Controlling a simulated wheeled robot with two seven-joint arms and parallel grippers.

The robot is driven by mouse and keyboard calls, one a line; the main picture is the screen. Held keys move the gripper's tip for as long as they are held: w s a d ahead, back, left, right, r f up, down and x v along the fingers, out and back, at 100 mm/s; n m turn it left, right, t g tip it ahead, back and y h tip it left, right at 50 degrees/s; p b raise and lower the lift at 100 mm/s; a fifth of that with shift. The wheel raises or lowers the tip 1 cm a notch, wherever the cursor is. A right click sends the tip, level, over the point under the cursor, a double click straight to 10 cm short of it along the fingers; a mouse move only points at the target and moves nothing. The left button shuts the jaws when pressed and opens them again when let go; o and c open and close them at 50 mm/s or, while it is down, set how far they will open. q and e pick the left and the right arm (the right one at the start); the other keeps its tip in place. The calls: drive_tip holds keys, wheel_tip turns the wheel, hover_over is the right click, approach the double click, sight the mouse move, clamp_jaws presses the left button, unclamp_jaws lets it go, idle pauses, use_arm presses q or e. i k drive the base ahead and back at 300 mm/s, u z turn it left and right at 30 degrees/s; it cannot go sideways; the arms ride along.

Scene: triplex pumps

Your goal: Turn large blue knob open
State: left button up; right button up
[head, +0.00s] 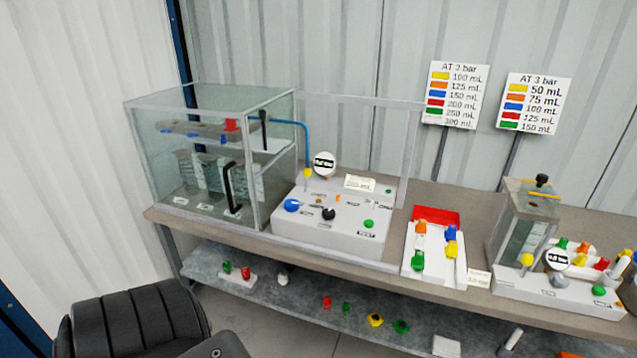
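The large blue knob (291,205) sits on the left front of the grey control box (330,235), just right of the glass-walled cabinet (200,165). The angle of its pointer is too small to read. A black knob (328,214) is to its right on the same panel, and a green button (368,224) is farther right. A round white gauge (324,163) stands at the back of the box beside a yellow fitting (308,174) with a blue tube. Neither of my grippers shows its fingers in the head view, and nothing touches the blue knob.
The cabinet's front door frame (412,150) stands open, reaching right behind the control box. A red-and-white tray (433,266) with coloured pieces lies to the right. A second, smaller pump unit (525,235) is farther right. Loose coloured parts lie on the lower shelf (215,265).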

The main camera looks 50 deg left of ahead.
sight(291, 206)
drive_tip(key=u, duration=0.4)
drive_tip(key=i, duration=0.8)
drive_tip(key=u, duration=0.55)
